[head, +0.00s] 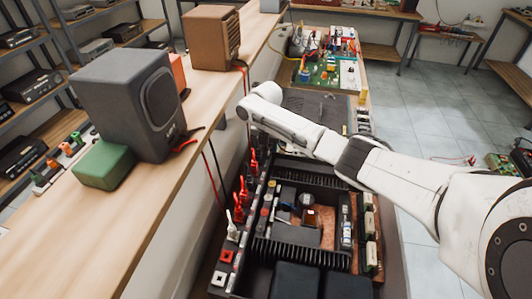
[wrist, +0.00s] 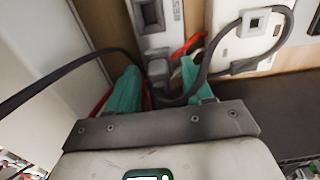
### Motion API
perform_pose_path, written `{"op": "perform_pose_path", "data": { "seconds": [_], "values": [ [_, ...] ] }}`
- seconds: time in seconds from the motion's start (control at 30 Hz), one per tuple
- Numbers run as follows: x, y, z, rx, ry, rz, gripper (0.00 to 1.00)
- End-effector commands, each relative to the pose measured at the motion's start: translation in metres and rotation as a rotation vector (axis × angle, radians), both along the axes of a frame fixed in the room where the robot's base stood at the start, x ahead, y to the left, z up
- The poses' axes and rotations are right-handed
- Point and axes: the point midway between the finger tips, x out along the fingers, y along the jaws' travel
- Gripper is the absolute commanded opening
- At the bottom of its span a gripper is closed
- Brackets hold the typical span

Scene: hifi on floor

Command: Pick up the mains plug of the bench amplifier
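In the wrist view my gripper (wrist: 160,88) shows two teal fingers set apart. A dark grey plug-like piece (wrist: 158,70) lies between them, with a visible gap to the right finger; contact on the left is unclear. A black cable (wrist: 70,72) comes in from the left towards it, and a dark cable also loops round on the right. A grey strip (wrist: 178,38) with a square socket and the letters "REST" is just beyond. In the head view the arm's end is over the bench's right edge and the fingers are hidden. An opened chassis (head: 322,180), perhaps the amplifier, sits below.
A grey speaker (head: 120,95), a green box (head: 103,165) and a brown speaker (head: 211,38) stand on the wooden bench (head: 150,215). Red and black leads hang over its edge. Circuit boards (head: 320,72) lie further back. The tiled floor (head: 415,95) at right is mostly clear.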

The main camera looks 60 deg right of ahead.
Motion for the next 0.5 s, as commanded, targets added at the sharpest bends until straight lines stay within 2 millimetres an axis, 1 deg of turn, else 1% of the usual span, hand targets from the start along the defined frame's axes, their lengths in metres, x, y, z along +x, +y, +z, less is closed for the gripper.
{"op": "perform_pose_path", "data": {
  "seconds": [0.03,0.07,0.5],
  "values": [
    [0.0000,0.0000,0.0001,0.000,0.000,0.000,0.46],
    [0.0000,0.0000,0.0001,0.000,0.000,0.000,0.43],
    [0.0000,-0.0001,0.0005,0.000,0.000,0.000,0.01]
  ]
}}
